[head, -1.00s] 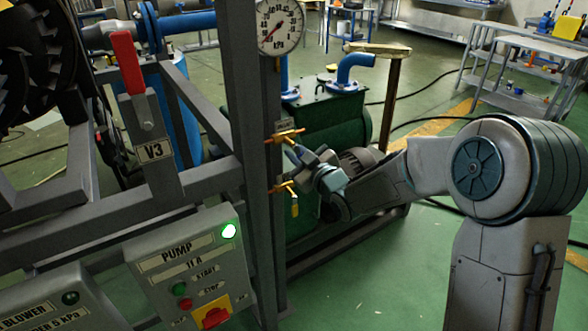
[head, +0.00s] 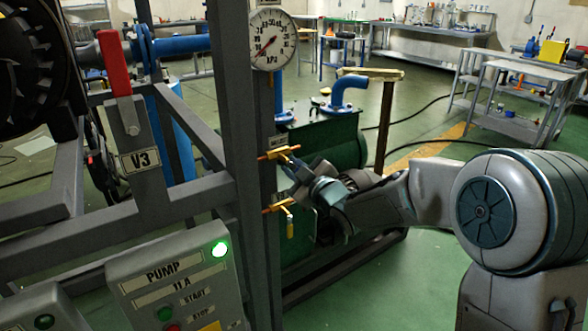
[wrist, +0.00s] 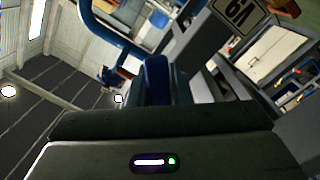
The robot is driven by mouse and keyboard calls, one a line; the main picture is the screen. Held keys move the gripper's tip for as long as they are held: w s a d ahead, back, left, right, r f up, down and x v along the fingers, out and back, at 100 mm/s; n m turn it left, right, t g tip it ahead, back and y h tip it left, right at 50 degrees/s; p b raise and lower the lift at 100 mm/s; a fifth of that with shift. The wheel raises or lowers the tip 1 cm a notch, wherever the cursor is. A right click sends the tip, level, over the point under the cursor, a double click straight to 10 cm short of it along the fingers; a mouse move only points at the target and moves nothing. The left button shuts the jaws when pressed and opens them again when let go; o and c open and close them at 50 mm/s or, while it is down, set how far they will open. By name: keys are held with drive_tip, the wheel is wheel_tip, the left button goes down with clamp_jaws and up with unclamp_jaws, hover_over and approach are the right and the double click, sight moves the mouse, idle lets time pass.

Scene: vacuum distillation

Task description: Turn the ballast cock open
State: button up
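Two brass cocks sit on the grey frame post in the head view, an upper cock (head: 280,153) and a lower cock (head: 283,207). The lower one has a yellow handle hanging down. A small tag above the upper cock is too small to read, so I cannot tell which is the ballast cock. My gripper (head: 294,178) is right of the post, with its tip close to the upper cock. Contact cannot be made out. The finger gap is not clear.
A dial gauge (head: 273,40) is above the cocks on the post. The V3 lever (head: 118,65) is red and upright. The pump panel (head: 172,280) has a lit green lamp. A green machine (head: 330,140) with a blue pipe stands behind my gripper.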

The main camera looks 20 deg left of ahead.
drive_tip(key=shift+o, duration=1.4)
drive_tip(key=v, duration=1.3)
drive_tip(key=shift+s+d+p, duration=0.25)
drive_tip(key=shift+s+p, duration=0.05)
drive_tip(key=shift+p, duration=0.15)
